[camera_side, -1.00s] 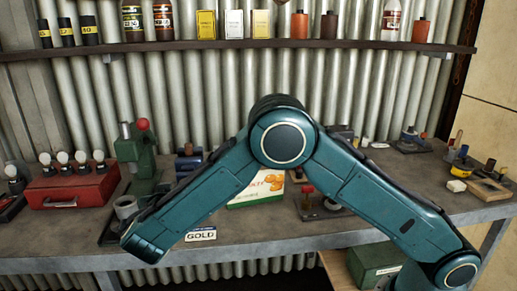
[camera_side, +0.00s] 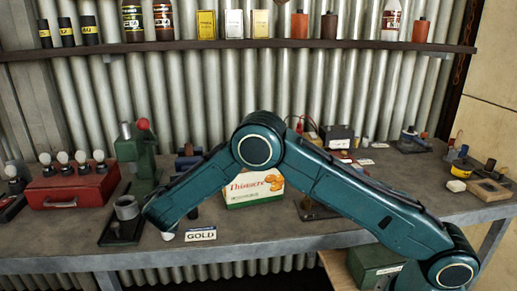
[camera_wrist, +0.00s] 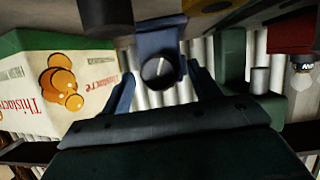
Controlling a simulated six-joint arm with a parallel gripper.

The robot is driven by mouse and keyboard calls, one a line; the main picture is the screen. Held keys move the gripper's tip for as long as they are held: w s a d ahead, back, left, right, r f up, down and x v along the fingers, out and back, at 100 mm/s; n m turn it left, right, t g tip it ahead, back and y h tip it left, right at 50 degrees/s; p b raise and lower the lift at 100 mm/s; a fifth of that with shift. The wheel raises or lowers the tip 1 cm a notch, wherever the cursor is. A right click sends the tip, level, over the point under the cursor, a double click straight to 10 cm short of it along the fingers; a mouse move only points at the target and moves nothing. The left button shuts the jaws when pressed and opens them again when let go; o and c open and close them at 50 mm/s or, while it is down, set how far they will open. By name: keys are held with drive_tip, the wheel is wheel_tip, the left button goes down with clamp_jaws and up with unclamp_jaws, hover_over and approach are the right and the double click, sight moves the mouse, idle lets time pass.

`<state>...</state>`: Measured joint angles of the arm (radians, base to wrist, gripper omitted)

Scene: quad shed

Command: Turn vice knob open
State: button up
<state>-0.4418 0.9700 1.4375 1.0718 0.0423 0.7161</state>
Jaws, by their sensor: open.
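The blue vice (camera_wrist: 158,42) is near the middle of the wrist view, with a dark round knob (camera_wrist: 160,72) facing the camera. My gripper (camera_wrist: 162,84) has its two fingers spread, one on each side of the knob in that picture. I cannot tell whether they touch it, and nothing shows held between them. In the side view, a blue body that looks like the vice (camera_side: 188,159) stands on the bench behind my forearm. My forearm hides its lower part and the gripper there.
The bench (camera_side: 290,238) carries a white and green carton (camera_side: 252,189) right of the vice. A green press (camera_side: 135,160) and a red case (camera_side: 72,188) stand to the left. A GOLD card (camera_side: 201,235) lies near the front edge.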

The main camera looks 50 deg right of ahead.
drive_tip(key=shift+w+d, duration=0.15)
drive_tip(key=c, duration=1)
drive_tip(key=shift+o, duration=0.2)
drive_tip(key=shift+n, duration=0.3)
drive_tip(key=shift+n+h, duration=0.3)
drive_tip(key=o, duration=1)
drive_tip(key=shift+c, duration=0.2)
